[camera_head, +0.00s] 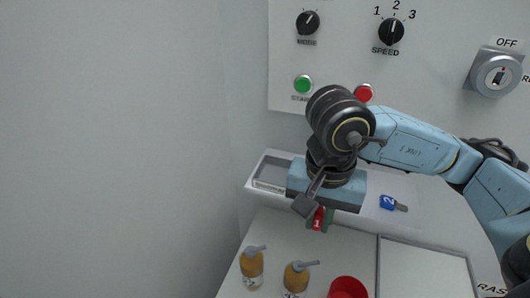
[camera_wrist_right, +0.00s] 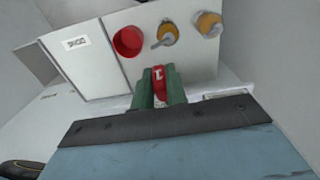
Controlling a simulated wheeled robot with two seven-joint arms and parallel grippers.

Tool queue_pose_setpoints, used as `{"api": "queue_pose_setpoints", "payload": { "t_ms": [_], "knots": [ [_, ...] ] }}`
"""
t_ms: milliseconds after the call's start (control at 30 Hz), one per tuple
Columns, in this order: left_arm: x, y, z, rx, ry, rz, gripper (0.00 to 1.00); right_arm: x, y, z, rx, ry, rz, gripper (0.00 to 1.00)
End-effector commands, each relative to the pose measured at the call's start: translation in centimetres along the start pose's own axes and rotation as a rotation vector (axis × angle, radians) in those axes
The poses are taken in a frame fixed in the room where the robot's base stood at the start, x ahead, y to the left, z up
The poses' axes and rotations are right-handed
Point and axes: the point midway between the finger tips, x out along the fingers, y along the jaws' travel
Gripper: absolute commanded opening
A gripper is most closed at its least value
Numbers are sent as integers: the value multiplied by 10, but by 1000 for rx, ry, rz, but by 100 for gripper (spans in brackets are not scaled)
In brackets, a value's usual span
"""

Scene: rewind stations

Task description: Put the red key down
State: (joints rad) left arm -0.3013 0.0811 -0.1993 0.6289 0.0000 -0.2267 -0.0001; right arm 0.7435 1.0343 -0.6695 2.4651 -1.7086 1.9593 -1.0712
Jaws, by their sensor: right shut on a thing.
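The red key (camera_head: 318,219), marked 1, is between the fingers of my right gripper (camera_head: 321,220), which is shut on it. In the right wrist view the red key (camera_wrist_right: 158,76) shows between the green fingertips of the right gripper (camera_wrist_right: 160,88). The gripper points down in front of a pale shelf under the control panel. From these views I cannot tell whether the key touches a surface. My left gripper is in neither view.
A blue key (camera_head: 392,203) marked 2 lies on the shelf (camera_head: 420,215) to the right. The panel has a green button (camera_head: 303,84), a red button (camera_head: 364,93) and a key switch (camera_head: 497,75) at OFF.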

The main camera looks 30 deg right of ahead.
Motion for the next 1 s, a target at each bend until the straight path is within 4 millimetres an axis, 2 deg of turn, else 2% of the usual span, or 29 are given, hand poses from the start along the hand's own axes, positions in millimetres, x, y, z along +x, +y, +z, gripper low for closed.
{"api": "queue_pose_setpoints", "payload": {
  "t_ms": [167, 600, 933, 967, 1000],
  "knots": [
    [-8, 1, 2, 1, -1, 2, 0, -5, -11, -15, 19, 0, 1, 0],
    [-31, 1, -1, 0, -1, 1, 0, -5, -78, -98, 17, -1, -1, 0],
    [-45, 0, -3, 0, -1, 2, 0, -5, -121, -151, 16, 0, -1, 0],
    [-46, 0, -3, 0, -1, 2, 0, -4, -123, -154, 14, -1, 1, 0],
    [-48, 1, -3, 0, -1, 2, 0, 9, -120, -152, 13, -3, 6, 0]
  ]
}}
